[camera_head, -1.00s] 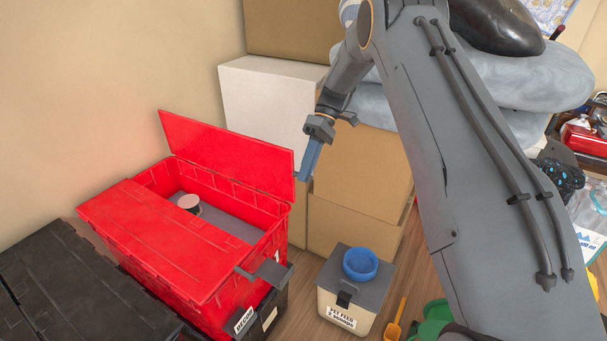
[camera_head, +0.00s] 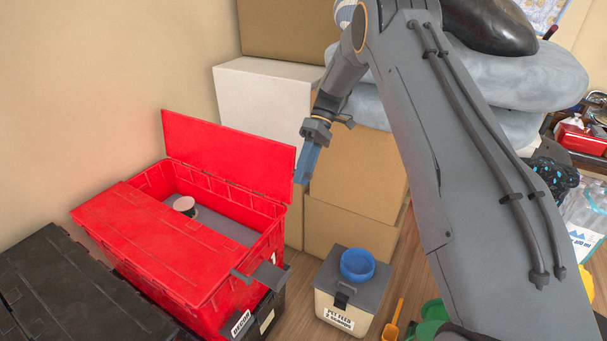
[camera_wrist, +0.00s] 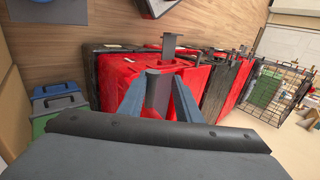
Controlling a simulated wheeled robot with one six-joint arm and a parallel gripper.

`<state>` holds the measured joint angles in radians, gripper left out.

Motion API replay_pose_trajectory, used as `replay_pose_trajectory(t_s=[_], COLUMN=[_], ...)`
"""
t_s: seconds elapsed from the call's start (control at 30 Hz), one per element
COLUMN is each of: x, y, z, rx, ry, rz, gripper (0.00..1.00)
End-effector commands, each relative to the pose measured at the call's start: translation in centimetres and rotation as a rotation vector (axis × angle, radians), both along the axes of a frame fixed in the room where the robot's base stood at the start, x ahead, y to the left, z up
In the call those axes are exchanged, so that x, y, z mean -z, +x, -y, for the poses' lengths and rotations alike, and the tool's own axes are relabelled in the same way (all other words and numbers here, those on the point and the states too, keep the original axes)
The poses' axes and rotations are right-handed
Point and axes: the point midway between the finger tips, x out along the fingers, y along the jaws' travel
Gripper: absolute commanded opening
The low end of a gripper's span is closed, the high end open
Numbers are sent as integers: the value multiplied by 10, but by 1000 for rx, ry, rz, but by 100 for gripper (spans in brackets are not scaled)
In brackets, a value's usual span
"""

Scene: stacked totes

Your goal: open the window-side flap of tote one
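The red tote (camera_head: 262,253) stands stacked on a black base tote by the wall. Its far flap (camera_head: 225,150) stands raised; its near flap (camera_head: 155,240) lies closed. The open half shows a grey inside and a small pinkish round-topped object (camera_head: 184,205). I see no window or tote number that settles which flap is which. My gripper (camera_head: 300,178) is at the right end of the raised flap, fingertips pointing down; whether it touches cannot be told. In the wrist view my gripper's blue fingers (camera_wrist: 160,100) are apart, with the red tote (camera_wrist: 115,72) beyond them.
A black tote (camera_head: 60,285) stands at lower left. A feed bin (camera_head: 335,305) with a blue bowl (camera_head: 357,264) stands right of the tote. Cardboard boxes (camera_head: 345,215) and a white box (camera_head: 262,95) stand behind. A wire crate (camera_wrist: 272,88) shows in the wrist view.

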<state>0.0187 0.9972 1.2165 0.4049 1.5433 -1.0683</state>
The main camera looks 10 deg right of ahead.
Motion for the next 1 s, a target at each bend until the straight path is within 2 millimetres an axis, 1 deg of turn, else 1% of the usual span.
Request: replay_pose_trajectory(t_s=[0.17, 0.5, 0.6, 0.73, 0.97, 1.0], x=[-6, -43, -52, -58, -59, -59], y=[4, 32, 37, 41, 41, 41], z=[2, 24, 29, 32, 32, 32], rx=[1, 1, 1, 1, 1, 1], ry=[0, 0, 1, 0, -1, -1], rz=[3, 3, 2, 0, 0, 0], gripper=[30, 30, 30, 30, 30, 27])
